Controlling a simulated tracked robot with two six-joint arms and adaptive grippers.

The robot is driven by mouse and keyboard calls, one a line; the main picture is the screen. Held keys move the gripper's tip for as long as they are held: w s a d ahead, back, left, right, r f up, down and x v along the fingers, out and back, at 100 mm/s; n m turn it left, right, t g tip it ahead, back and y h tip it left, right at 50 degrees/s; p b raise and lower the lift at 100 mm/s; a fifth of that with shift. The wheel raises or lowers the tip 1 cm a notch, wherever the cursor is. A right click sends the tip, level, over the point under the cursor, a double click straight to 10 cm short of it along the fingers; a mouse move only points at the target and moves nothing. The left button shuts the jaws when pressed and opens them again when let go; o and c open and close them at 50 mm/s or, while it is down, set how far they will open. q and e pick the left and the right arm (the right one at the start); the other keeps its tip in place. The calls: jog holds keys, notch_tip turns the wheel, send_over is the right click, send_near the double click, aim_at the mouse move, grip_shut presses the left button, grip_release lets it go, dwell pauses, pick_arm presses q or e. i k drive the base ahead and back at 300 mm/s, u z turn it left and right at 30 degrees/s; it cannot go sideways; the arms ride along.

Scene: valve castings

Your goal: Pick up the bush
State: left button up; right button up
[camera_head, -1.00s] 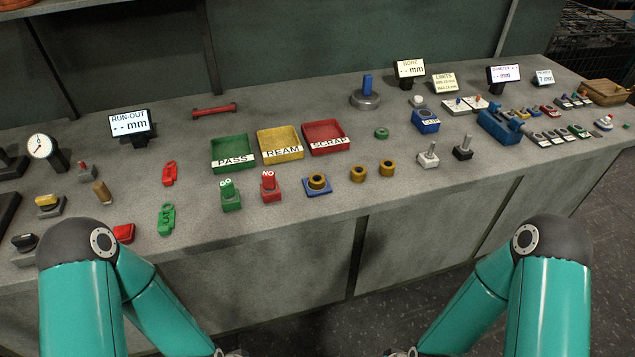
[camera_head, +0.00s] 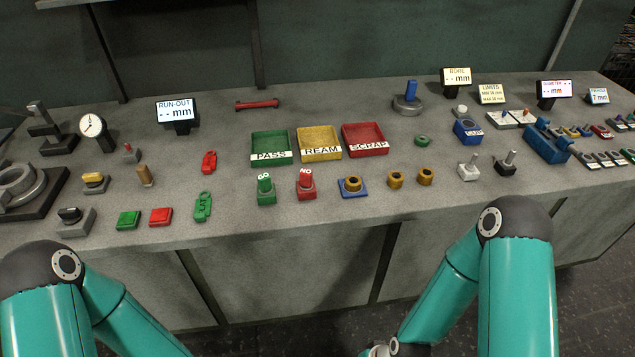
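Three brass-coloured bushes show in the head view. One bush (camera_head: 352,184) sits on a small blue block (camera_head: 354,194), and two loose bushes, the left one (camera_head: 396,180) and the right one (camera_head: 426,176), stand on the bench to its right. A flat green ring (camera_head: 422,140) lies behind them. My two teal arms are low in front of the bench, well apart from the bushes. Neither gripper's fingers show; both arms run out of the bottom of the picture.
Green PASS (camera_head: 270,146), yellow REAM (camera_head: 319,143) and red SCRAP (camera_head: 364,139) trays stand behind the bushes. Green GO (camera_head: 265,188) and red NO (camera_head: 306,185) gauges stand left of them. Upright pins on a light block (camera_head: 469,168) and a dark block (camera_head: 506,164) stand right. The grey bench's front edge lies before them.

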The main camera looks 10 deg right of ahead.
aim_at(352, 183)
jog(key=z, duration=1.35)
jog(key=i, duration=0.1)
jog(key=u, duration=2.4)
jog(key=i, duration=0.2)
jog(key=u, duration=1.7)
jog(key=k, duration=2.35)
jog(key=z, duration=1)
jog(key=i, duration=1)
jog(key=z, duration=0.05)
